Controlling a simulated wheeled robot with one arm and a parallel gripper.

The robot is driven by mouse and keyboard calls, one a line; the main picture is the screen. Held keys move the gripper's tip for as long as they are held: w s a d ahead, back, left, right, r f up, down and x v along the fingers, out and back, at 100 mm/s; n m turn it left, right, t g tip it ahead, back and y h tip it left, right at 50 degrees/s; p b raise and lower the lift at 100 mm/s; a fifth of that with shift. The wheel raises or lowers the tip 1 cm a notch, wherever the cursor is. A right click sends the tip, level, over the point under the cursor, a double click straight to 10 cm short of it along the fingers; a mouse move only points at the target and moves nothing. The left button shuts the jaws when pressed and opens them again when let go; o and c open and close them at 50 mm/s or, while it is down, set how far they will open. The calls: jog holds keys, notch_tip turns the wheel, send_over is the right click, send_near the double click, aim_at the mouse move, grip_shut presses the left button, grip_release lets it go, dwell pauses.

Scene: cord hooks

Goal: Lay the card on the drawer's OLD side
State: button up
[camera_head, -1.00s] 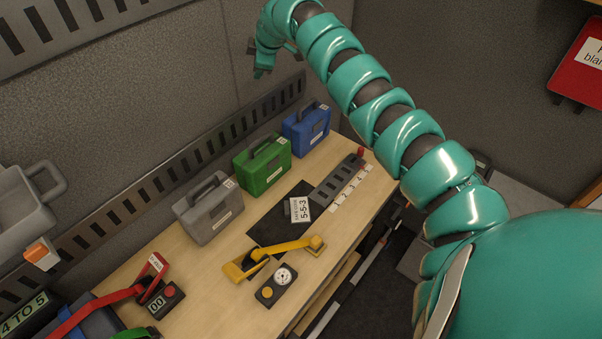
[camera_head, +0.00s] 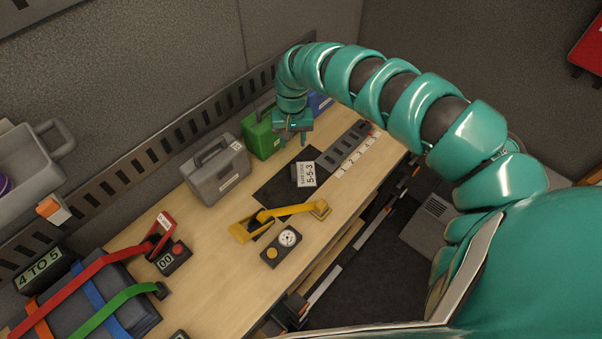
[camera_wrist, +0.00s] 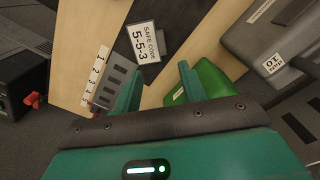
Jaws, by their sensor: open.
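A white card (camera_head: 306,174) printed "SAFE CODE 5-5-3" lies on the black mat (camera_head: 275,198) on the bench. The card also shows in the wrist view (camera_wrist: 146,43), beyond my fingers. My gripper (camera_head: 292,142) is open and empty, pointing down above the bench, just behind the card and in front of the green case. In the wrist view its two fingers (camera_wrist: 158,85) stand apart with nothing between them. I see no drawer marked OLD in these frames.
Grey (camera_head: 216,172), green (camera_head: 261,133) and blue (camera_head: 319,103) cases line the back of the bench. A yellow lever (camera_head: 285,213) and a gauge box (camera_head: 281,246) stand in front.

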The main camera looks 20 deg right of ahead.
jog(key=b, duration=0.4)
send_over(294, 173)
jog(key=shift+f, duration=3.95)
jog(key=shift+s+a+f, duration=0.1)
jog(key=shift+s+f, duration=0.1)
jog(key=shift+f, duration=0.3)
jog(key=shift+s+a+f, duration=0.1)
jog(key=shift+s+f, duration=0.05)
jog(key=shift+f, duration=0.3)
notch_tip(294, 173, down, 2)
jog(key=shift+d+f+m, duration=0.1)
jog(key=shift+m, duration=0.2)
jog(key=shift+w+f+p, duration=0.2)
jog(key=shift+f+p, duration=0.35)
jog(key=shift+f, duration=0.7)
jog(key=shift+w+f+p, duration=0.15)
jog(key=shift+f+p, duration=0.4)
jog(key=shift+f, duration=0.9)
grip_shut()
